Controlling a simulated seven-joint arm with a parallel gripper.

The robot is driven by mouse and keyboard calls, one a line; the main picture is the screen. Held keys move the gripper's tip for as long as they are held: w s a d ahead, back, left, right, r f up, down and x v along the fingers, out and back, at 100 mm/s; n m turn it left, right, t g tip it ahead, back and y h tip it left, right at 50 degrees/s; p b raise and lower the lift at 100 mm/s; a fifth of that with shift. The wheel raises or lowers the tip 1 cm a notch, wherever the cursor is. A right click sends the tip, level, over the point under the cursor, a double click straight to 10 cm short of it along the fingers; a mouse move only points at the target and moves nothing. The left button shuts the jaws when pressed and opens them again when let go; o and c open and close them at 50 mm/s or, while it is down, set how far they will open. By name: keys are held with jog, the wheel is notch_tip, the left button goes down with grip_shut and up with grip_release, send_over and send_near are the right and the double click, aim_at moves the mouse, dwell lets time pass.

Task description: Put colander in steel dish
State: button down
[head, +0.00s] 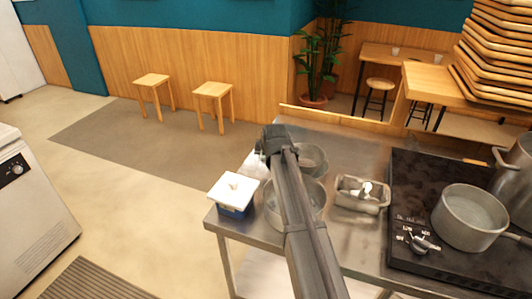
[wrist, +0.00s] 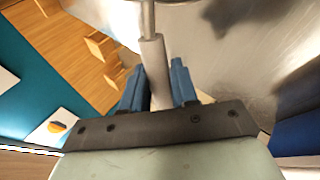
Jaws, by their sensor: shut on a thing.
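My gripper (wrist: 157,82) has its two blue fingers on either side of a pale handle (wrist: 152,55). The handle runs up to a thin metal rod and a metal part cut off at the wrist view's top edge; I take it as the colander's. In the head view my gripper (head: 272,142) is over the table's far left part. A grey round metal vessel (head: 315,155), perhaps the colander's bowl, shows just right of it. A larger round steel vessel (head: 316,196), perhaps the steel dish, stands nearer, partly hidden by my arm.
A rectangular metal container (head: 347,197) with pale items stands right of the round vessels. A black stove (head: 400,215) with a pot (head: 466,222) fills the right.

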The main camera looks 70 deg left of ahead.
jog(key=c, duration=0.9)
grip_release()
jog(key=shift+o, duration=0.2)
jog(key=v, duration=1.2)
